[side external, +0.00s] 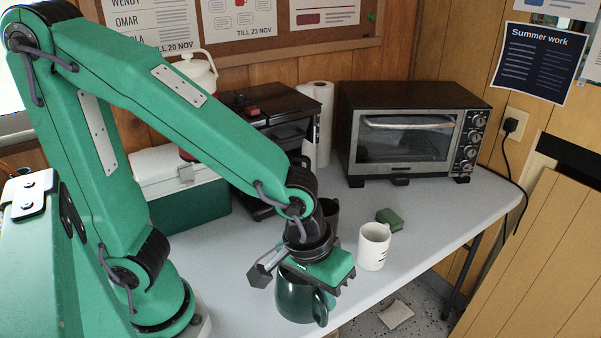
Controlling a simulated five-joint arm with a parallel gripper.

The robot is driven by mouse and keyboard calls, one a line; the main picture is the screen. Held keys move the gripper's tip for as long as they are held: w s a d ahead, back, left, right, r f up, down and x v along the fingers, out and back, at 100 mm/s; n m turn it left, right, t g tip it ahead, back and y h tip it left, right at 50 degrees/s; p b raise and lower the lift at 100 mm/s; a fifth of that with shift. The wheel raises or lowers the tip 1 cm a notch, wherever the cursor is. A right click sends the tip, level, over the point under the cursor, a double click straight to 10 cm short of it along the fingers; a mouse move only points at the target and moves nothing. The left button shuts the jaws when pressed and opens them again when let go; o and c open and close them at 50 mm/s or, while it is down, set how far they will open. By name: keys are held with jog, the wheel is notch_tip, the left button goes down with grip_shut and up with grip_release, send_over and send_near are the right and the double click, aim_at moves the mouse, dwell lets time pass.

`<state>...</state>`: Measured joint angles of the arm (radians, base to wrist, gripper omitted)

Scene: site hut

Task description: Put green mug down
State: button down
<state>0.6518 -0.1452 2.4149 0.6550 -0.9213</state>
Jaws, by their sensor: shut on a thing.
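The green mug (294,299) is dark green and shows low in the side external view, near the front edge of the table. Its handle (320,308) faces right. My gripper (300,275) is directly above the mug and shut on it at its rim, pointing down. The gripper hides most of the mug's top. The mug looks upright; I cannot tell whether its base touches the table.
A white mug (373,247) and a green sponge-like block (389,218) stand to the right on the grey table (440,212). A dark cup (331,213) is behind my gripper. A toaster oven (408,135), a paper roll (318,118) and a green-and-white cooler (190,212) stand at the back.

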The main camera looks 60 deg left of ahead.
jog(key=shift+s+d, duration=0.1)
jog(key=shift+d, duration=0.15)
jog(key=shift+t+y, duration=0.3)
jog(key=w+a+f, duration=0.2)
jog(key=w, duration=0.1)
jog(key=w+a+f, duration=0.2)
jog(key=w+a, duration=0.1)
jog(key=w+a+f, duration=0.2)
jog(key=w+f, duration=0.1)
jog(key=shift+a, duration=0.3)
jog(key=shift+f, duration=0.1)
jog(key=shift+s+x, duration=0.2)
jog(key=shift+x, duration=0.75)
jog(key=shift+s+x, duration=0.2)
jog(key=shift+x, duration=0.7)
jog(key=shift+a+f, duration=0.15)
jog(key=shift+f, duration=0.05)
jog(key=c, duration=1.6)
grip_release()
